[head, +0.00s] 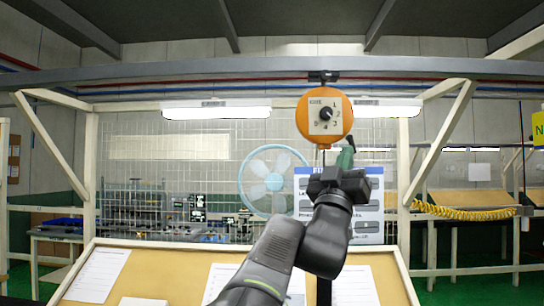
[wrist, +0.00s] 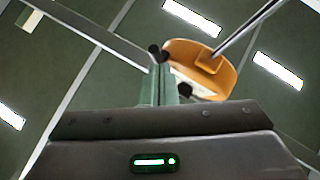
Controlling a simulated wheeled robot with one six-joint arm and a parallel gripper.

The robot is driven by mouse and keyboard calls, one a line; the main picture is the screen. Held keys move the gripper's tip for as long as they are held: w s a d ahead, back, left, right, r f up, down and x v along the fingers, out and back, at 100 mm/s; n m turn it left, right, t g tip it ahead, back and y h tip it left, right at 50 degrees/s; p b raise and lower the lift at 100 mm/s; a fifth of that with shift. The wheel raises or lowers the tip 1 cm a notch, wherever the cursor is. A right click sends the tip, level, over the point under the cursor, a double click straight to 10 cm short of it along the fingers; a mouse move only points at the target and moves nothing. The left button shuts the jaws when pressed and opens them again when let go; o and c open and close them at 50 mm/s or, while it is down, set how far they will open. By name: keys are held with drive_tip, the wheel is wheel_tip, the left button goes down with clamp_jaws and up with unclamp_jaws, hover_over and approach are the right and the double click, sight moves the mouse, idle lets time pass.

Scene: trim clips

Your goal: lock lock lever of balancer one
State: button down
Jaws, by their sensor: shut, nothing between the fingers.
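The orange balancer (head: 302,118) hangs from the overhead rail in the head view. Its pale face carries numbers and a dark knob (head: 325,114); I cannot tell which way the knob points or make out a separate lock lever. In the wrist view, the orange housing (wrist: 225,80) is above and right of my gripper, with a dark knob (wrist: 184,90) low on its face. My gripper (head: 350,143) is below and right of the balancer in the head view. Its green fingers (wrist: 157,73) are shut and empty, pointing up, apparently apart from the housing.
The rail (head: 200,78) spans the scene overhead. A thin cable or rod (wrist: 248,28) runs from the housing in the wrist view. Behind are a wire mesh, a fan (head: 254,190) and a labelled board (head: 305,201). A tan panel with papers (head: 100,276) lies below.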

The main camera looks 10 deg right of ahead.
drive_tip(key=shift+d+f+n+b, duration=0.1)
drive_tip(key=shift+f+n+b, duration=0.15)
drive_tip(key=shift+n+b, duration=0.25)
